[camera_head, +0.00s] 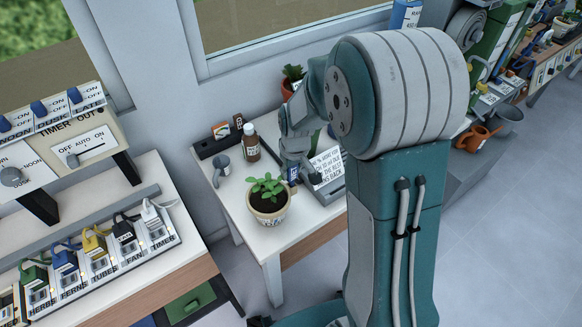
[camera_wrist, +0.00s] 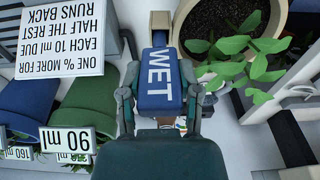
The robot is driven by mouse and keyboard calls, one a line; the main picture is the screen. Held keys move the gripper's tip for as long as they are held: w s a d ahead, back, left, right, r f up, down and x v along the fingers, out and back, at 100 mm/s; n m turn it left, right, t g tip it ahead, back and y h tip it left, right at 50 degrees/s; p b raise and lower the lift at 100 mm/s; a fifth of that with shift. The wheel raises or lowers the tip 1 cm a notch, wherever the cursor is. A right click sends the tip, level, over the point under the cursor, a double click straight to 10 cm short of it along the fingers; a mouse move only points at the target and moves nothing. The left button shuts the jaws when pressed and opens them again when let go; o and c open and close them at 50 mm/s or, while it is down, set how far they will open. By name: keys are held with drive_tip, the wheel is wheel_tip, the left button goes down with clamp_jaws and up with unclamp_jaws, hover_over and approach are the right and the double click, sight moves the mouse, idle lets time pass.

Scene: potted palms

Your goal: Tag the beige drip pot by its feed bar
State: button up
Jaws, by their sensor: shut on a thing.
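The beige pot (camera_head: 269,213) stands on the white table, holding dark soil and a leafy green plant (camera_head: 267,186). Part of its rim (camera_wrist: 178,32) shows at the top of the wrist view, with leaves (camera_wrist: 250,55) spreading right. My gripper (camera_head: 293,166) is beside the pot, to its right and behind in the head view. It is shut on a blue tag (camera_wrist: 160,80) marked WET, which also shows small in the head view (camera_head: 293,175). The tag's far end is close to the pot's rim; I cannot tell whether they touch. I cannot clearly identify the feed bar.
A printed sign (camera_head: 327,168) stands right of my gripper. A brown bottle (camera_head: 251,143), a grey cup (camera_head: 222,168) and a dark rack (camera_head: 214,145) stand behind the pot. The table's front left is clear.

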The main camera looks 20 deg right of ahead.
drive_tip(key=shift+f, duration=1.2)
drive_tip(key=o, duration=0.9)
drive_tip(key=shift+o, duration=0.4)
drive_tip(key=shift+o, duration=0.8)
drive_tip(key=shift+r, duration=4)
